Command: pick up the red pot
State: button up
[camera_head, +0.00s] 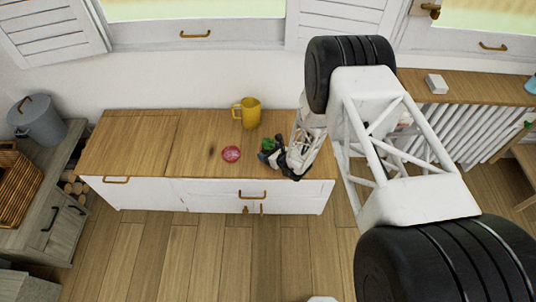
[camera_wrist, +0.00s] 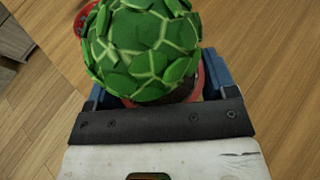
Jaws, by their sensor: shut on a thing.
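The red pot (camera_wrist: 202,82) holds a round green plant (camera_wrist: 145,50) with leafy plates, which hides most of the pot in the wrist view. Only a bit of the pot's reddish side shows between the blue fingers. My gripper (camera_head: 270,157) is at the right part of the wooden cabinet top in the head view, shut on the pot. The green plant also shows there (camera_head: 268,144), beside the dark fingers. I cannot tell whether the pot touches the cabinet top.
A yellow jug (camera_head: 248,112) stands behind the gripper on the cabinet top (camera_head: 150,145). A small red round thing (camera_head: 231,154) lies to the left of the gripper. The left part of the top is clear. A grey lidded pot (camera_head: 38,122) and a wicker basket (camera_head: 14,180) stand at the far left.

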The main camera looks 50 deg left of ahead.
aim_at(269, 146)
jog(key=shift+r, duration=0.2)
jog(key=shift+r, duration=1.75)
jog(key=s+d+r, duration=0.1)
jog(key=s+d, duration=0.7)
jog(key=d, duration=0.5)
jog(key=shift+s+d, duration=0.2)
jog(key=shift+s, duration=0.15)
jog(key=shift+r, duration=0.1)
